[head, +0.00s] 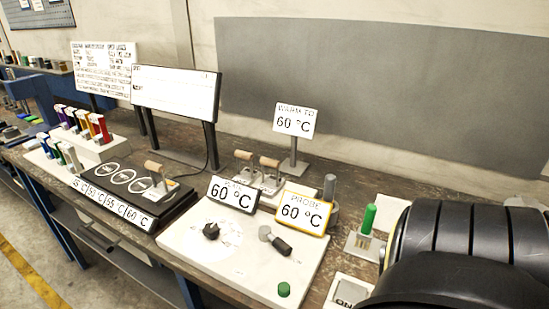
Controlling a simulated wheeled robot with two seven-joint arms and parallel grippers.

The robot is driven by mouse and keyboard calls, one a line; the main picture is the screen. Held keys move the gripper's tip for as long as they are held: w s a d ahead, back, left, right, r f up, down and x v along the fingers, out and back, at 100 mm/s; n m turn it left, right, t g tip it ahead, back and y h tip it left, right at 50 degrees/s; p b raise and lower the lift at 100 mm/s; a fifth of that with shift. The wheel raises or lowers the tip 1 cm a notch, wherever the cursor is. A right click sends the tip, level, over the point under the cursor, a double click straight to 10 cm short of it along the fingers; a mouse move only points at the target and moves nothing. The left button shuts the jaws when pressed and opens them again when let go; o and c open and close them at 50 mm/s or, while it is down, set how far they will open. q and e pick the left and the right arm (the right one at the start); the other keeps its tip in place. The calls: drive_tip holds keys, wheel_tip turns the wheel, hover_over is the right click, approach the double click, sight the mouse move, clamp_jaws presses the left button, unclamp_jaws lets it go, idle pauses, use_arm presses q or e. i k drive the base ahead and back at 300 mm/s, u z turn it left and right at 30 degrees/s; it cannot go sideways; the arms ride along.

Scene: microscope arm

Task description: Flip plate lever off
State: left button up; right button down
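A green upright handle (368,219) stands on a small grey base at the right of the bench. A plate partly reading "ON" (351,291) lies in front of it, cut off by a large black ribbed shape. The white panel (185,242) carries a black knob (211,231), a black-handled lever (277,243) lying tilted and a green button (284,289). A sign reading "PLATE 60 °C" (233,194) stands at its back edge. I cannot tell which handle is the plate lever. Neither gripper is in view.
A yellow-framed "PROBE 60 °C" sign (304,211) and a "WARM TO 60 °C" sign (295,121) stand nearby. A black hot plate (113,222) with marked circles holds a wooden-handled piece (155,176). The black ribbed shape (475,240) blocks the bench's right end.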

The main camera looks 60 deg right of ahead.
sight(265, 234)
drive_tip(key=k, duration=0.85)
drive_tip(key=z, duration=1)
drive_tip(key=i, duration=0.5)
drive_tip(key=z, duration=0.05)
